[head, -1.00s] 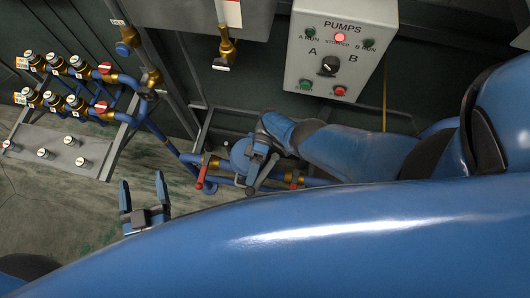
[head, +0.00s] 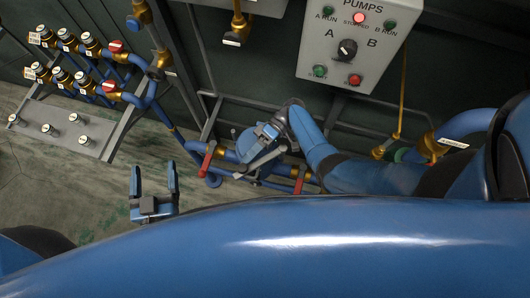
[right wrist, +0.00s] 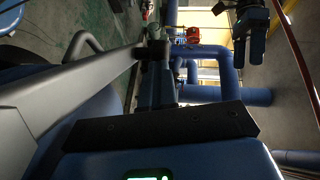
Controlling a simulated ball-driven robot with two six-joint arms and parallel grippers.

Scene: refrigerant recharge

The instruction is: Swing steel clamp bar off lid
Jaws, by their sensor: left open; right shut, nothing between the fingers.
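The steel clamp bar (head: 266,160) is a grey bar lying slantwise at the round blue lid (head: 244,144) on the blue pipe run. In the right wrist view the bar (right wrist: 70,88) is large at the left, reaching a dark post at its far end. My right gripper (head: 268,132) is shut and empty, right beside the bar; whether they touch cannot be told. It hides part of the lid. My left gripper (head: 154,190) is open and empty, fingers up, left of the lid; it also shows in the right wrist view (right wrist: 252,38).
Red-handled valves (head: 208,158) (head: 299,180) flank the lid. The pump panel (head: 347,48) hangs above right. Several brass-capped valves (head: 68,40) and a grey bench (head: 58,128) stand at the left. The floor (head: 105,180) around my left gripper is clear.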

